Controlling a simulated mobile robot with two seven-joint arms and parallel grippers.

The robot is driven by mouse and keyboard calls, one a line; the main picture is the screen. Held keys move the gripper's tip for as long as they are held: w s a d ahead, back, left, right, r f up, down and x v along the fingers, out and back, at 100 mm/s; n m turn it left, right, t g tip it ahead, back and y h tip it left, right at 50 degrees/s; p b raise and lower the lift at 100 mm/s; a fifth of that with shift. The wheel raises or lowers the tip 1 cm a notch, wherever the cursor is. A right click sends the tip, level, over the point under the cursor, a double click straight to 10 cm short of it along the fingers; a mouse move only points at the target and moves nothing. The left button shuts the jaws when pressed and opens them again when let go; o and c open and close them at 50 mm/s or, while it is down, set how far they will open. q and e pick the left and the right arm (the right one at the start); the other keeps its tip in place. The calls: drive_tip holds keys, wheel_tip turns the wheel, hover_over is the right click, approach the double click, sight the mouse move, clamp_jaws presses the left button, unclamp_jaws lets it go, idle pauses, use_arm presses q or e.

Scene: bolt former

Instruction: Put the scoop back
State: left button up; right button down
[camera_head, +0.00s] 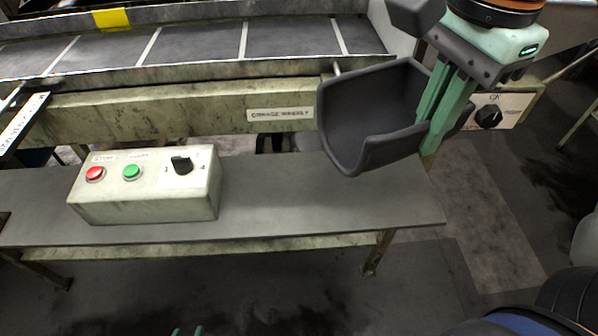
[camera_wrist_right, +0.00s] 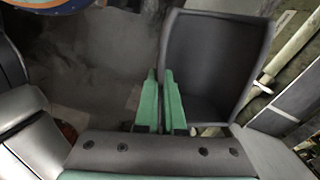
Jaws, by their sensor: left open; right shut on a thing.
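The dark grey scoop (camera_head: 362,110) is held in the air above the right part of the grey shelf, its hollow facing the camera. My right gripper (camera_head: 436,118) is shut on its right side with green fingers. In the right wrist view, the scoop (camera_wrist_right: 212,62) extends beyond the green fingertips (camera_wrist_right: 160,80), up and to the right. The part of the scoop between the fingers is hidden. Only the green fingertips of my left gripper (camera_head: 188,331) show at the bottom edge; it is open and apart from the scoop.
A control box (camera_head: 145,204) with red and green buttons and a black knob stands on the grey shelf (camera_head: 300,205). The shelf's right part is clear. Behind it runs a conveyor rail (camera_head: 190,110). Another knob panel (camera_head: 508,108) is right of the right gripper.

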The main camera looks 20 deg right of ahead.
sight(327, 127)
drive_tip(key=w+a+f, duration=0.2)
drive_tip(key=w+a, duration=0.1)
drive_tip(key=w+a+f, duration=0.1)
drive_tip(key=shift+w+a+b, duration=0.15)
drive_tip(key=shift+w+b, duration=0.2)
drive_tip(key=shift+w, duration=0.05)
drive_tip(key=w+a+f, duration=0.2)
drive_tip(key=f, duration=0.1)
drive_tip(key=w+f, duration=0.1)
drive_tip(key=w, duration=0.1)
drive_tip(key=shift+a+f, duration=0.4)
use_arm(q)
drive_tip(key=shift+w+d+f, duration=0.2)
drive_tip(key=shift+d+f, duration=0.05)
drive_tip(key=shift+d, duration=0.05)
use_arm(e)
drive_tip(key=f, duration=0.3)
drive_tip(key=w+a+f, duration=0.1)
drive_tip(key=shift+f, duration=0.3)
use_arm(q)
drive_tip(key=shift+f, duration=0.1)
